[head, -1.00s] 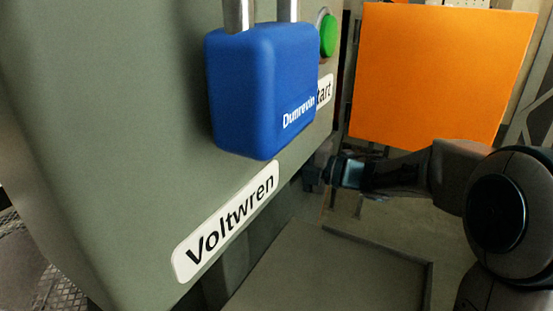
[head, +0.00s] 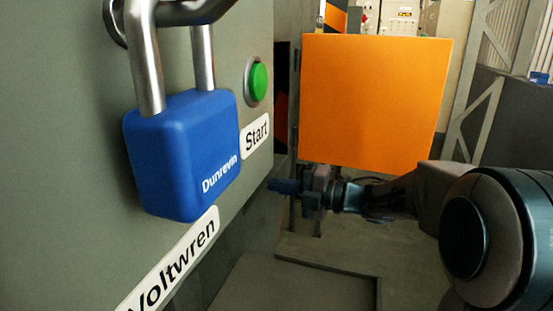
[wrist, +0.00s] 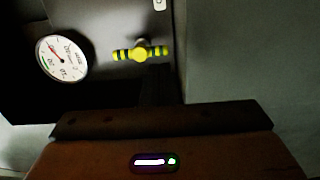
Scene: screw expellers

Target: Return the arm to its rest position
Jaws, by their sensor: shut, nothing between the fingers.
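My gripper (head: 284,187) is in the middle of the head view, at the end of my arm, which reaches in from the right. It points left toward the grey-green machine cabinet (head: 60,110). Its dark fingers are shut with nothing between them. It is below the orange panel (head: 375,95) in the picture and right of the blue padlock (head: 183,155). I cannot tell how far it is from the cabinet side.
The padlock marked "Dunrevin" hangs on the cabinet close in front, beside a green button (head: 258,82) labelled "Start". The wrist view shows a round gauge (wrist: 61,58) and a yellow-and-black striped handle (wrist: 140,54). Grey floor lies below my arm.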

